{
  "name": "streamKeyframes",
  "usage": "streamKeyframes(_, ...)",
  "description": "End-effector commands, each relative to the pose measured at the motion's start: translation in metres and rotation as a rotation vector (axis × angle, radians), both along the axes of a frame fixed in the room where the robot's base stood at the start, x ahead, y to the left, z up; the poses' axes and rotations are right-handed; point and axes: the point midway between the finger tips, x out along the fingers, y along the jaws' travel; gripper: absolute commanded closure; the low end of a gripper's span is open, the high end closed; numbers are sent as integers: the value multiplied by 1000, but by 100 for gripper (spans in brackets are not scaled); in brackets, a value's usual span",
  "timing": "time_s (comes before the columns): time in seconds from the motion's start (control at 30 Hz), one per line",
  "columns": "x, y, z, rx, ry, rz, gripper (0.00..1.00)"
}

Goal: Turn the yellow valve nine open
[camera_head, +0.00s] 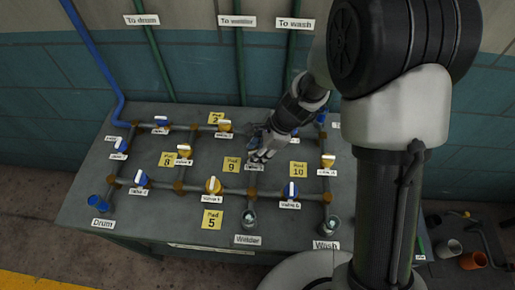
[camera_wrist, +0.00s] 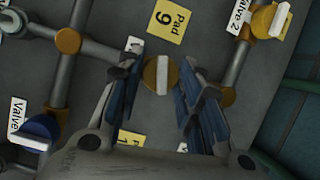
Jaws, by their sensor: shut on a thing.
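The yellow valve (camera_wrist: 150,74) with a pale bar handle (camera_wrist: 162,76) sits between my fingertips in the wrist view. The handle points up and down in that picture, roughly across the pipe. My gripper (camera_wrist: 160,78) is shut on this valve, one dark blue-grey finger on each side. The Pad 9 tag (camera_wrist: 168,20) lies on the table just above it. In the head view my gripper (camera_head: 261,153) is low over the table, right of the Pad 9 tag (camera_head: 231,165), and hides the valve.
Grey pipes (camera_head: 260,192) with several blue and yellow valves run over the grey table (camera_head: 120,215). A blue valve (camera_wrist: 40,128) and another yellow valve (camera_wrist: 263,20) lie to either side in the wrist view.

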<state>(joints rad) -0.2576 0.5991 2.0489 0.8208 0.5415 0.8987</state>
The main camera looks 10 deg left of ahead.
Motion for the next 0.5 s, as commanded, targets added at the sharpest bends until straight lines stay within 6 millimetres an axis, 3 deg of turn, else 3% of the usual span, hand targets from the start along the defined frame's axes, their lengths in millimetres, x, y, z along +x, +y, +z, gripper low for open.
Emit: streamKeyframes(0.5, 5, 1, 2, 0, 0, 495, 90)
